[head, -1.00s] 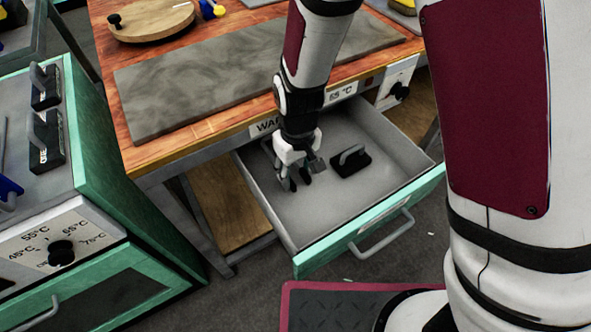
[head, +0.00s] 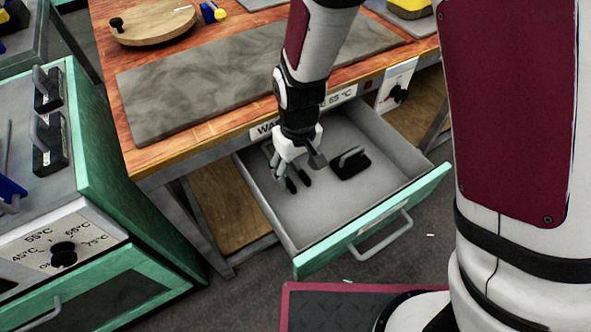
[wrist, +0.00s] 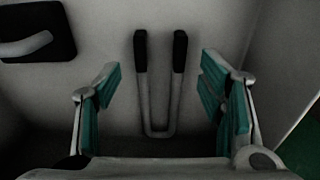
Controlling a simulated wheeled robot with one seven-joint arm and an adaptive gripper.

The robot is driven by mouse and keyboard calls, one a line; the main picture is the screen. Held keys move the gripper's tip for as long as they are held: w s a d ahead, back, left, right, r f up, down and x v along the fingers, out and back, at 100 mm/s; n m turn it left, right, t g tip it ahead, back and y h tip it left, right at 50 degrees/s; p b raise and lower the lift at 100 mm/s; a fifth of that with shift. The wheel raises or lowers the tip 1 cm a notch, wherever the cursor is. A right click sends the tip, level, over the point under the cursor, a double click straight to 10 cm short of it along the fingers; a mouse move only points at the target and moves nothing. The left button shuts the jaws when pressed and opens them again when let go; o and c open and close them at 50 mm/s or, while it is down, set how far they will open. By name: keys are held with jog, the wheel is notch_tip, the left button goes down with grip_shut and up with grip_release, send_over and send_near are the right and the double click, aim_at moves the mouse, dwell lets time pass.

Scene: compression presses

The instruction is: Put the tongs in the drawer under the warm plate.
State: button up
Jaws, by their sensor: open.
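The tongs (wrist: 180,52), a grey U-shape with two black tips, lie on the floor of the open drawer (head: 395,222). In the wrist view they lie between my gripper's spread green-padded fingers (wrist: 160,75), with clear gaps on both sides. In the head view the black tips of the tongs (head: 304,179) show just below my gripper (head: 297,165), which hides the rest. My gripper is open inside the drawer space. The warm plate (head: 190,95), a flat grey slab, lies on the wooden bench above the drawer.
A black block with a grey handle (head: 351,165) lies in the drawer, right of my gripper. Left stands a green cabinet (head: 130,205) with a temperature dial and more handled blocks. A round wooden board (head: 152,25) is on the bench. The drawer's front right area is clear.

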notch_tip(320, 180, up, 10)
jog(key=p, duration=0.2)
jog(key=shift+s+d, duration=0.15)
jog(key=shift+s, duration=0.1)
jog(key=s+d+r+m, duration=0.2)
jog(key=s+d+r, duration=0.2)
jog(key=d+r, duration=0.25)
jog(key=s+d+r+m, duration=0.1)
jog(key=s+d+r, duration=0.3)
jog(key=d+r, duration=0.25)
jog(key=s+d+r+m, duration=0.2)
jog(key=s+d, duration=0.2)
jog(key=s, duration=0.3)
jog(key=s+d+r+m, duration=0.2)
jog(key=s+d+r, duration=0.1)
jog(key=s, duration=0.5)
jog(key=shift+d+r+h, duration=0.15)
jog(key=shift+d+h, duration=0.15)
jog(key=shift+d, duration=0.25)
